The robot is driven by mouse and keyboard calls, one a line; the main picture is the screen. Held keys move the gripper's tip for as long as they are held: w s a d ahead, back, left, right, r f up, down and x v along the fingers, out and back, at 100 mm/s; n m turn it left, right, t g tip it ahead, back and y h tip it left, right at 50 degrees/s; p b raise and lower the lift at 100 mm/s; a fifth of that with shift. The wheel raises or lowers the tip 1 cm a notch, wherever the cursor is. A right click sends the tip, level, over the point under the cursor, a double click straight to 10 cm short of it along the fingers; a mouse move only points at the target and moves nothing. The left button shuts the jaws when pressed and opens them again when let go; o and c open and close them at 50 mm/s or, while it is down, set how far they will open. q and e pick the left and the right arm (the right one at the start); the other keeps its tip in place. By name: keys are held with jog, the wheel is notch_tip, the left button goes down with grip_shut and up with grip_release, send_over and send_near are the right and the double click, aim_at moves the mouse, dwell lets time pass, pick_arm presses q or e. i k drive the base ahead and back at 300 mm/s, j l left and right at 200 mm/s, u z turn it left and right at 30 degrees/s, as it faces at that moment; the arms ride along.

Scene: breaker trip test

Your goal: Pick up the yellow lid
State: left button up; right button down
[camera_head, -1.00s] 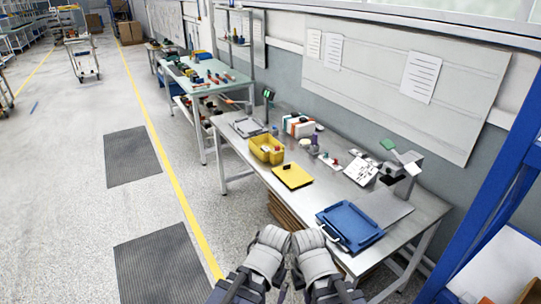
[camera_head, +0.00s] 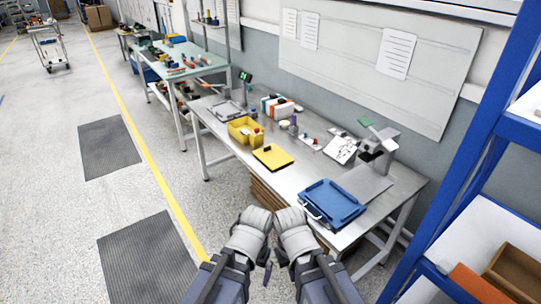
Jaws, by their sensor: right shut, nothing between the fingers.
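The yellow lid (camera_head: 272,159) is a flat, bright yellow plate with a small black knob near its far edge. It lies flat near the front edge of the grey workbench (camera_head: 225,147), right of the yellow bin (camera_head: 240,131). Both my arms are folded close together at the bottom of the view, apart from the lid and in front of the bench. My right gripper (camera_head: 278,277) shows only as a small dark part between the arms; it is shut and empty. My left gripper (camera_head: 267,272) is small and mostly hidden, so its jaws cannot be read.
A blue tray (camera_head: 332,203) sits at the bench's right end, near a grey device (camera_head: 377,146). White cards, small parts and binders (camera_head: 276,107) stand along the back. A blue shelf rack (camera_head: 460,170) rises at the right.

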aim_at(275, 158)
jog(key=j+z, duration=0.1)
jog(key=z, duration=0.8)
jog(key=j+z, duration=0.75)
jog(key=j, duration=0.3)
jog(key=k+j+z, duration=0.15)
jog(key=j+z, duration=0.25)
jog(key=k+j, duration=0.1)
jog(key=j, duration=0.25)
jog(key=k+j, duration=0.1)
jog(key=j, duration=0.3)
jog(key=k+j+z, duration=0.1)
jog(key=j, duration=0.25)
jog(key=k+j, duration=0.15)
jog(key=j, duration=0.2)
jog(key=k+j, duration=0.1)
jog(key=j, duration=0.25)
jog(key=k+j+z, duration=0.1)
jog(key=j, duration=0.25)
jog(key=i+j, duration=0.35)
